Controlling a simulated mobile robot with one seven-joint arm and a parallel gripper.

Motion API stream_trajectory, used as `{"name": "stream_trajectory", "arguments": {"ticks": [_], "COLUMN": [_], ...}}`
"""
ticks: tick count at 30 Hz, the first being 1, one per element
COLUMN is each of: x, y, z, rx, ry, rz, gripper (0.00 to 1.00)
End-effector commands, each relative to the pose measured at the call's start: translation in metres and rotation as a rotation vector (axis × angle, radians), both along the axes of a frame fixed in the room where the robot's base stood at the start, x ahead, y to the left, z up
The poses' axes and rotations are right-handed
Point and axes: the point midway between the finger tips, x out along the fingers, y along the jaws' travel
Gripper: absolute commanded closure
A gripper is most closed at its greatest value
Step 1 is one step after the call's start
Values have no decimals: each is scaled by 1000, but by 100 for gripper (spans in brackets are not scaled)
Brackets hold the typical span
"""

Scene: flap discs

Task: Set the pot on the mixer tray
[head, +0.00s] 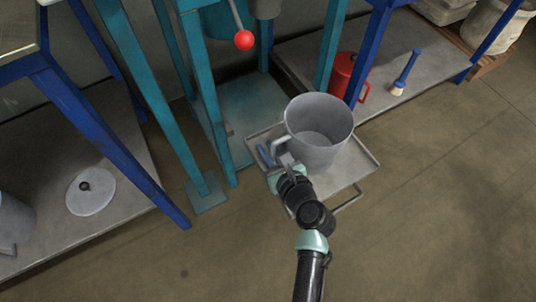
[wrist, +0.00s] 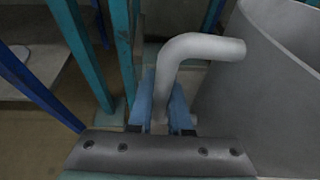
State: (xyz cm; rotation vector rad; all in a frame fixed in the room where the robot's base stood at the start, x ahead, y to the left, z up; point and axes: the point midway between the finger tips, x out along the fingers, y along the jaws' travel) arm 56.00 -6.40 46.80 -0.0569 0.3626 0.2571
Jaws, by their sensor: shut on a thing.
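The grey metal pot (head: 322,122) is upright, with its open top up, over the mixer tray (head: 355,166) in the head view. I cannot tell whether its base touches the tray or is just above it. In the wrist view the pot's wall (wrist: 255,85) fills the right side. My gripper (head: 280,163) is at the pot's left side. In the wrist view my gripper (wrist: 163,100) is shut on the pot's bent handle (wrist: 205,47), with a blue finger on each side. The pot looks empty inside. My arm hides the tray's near left part.
Teal mixer posts (head: 205,110) stand close left of the pot, and a lever with a red knob (head: 243,40) hangs above. A round lid (head: 91,190) lies on the left lower shelf. The floor at right is clear.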

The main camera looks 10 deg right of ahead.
Motion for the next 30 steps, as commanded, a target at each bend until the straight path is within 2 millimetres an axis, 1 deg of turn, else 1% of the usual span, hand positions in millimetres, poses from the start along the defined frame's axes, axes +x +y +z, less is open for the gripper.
{"name": "stream_trajectory", "arguments": {"ticks": [1,11,12,16,17,26,30], "x": [1,1,0,0,0,0,-12], "y": [-1,-1,0,0,0,0,-4], "z": [-7,-7,-9,-9,-9,-7,0], "rx": [-2,-4,-1,-1,-1,-1,0], "ry": [-5,-4,0,0,0,0,2], "rz": [-1,0,0,0,0,0,-4], "gripper": [100,100,80,56,53,53,53]}}
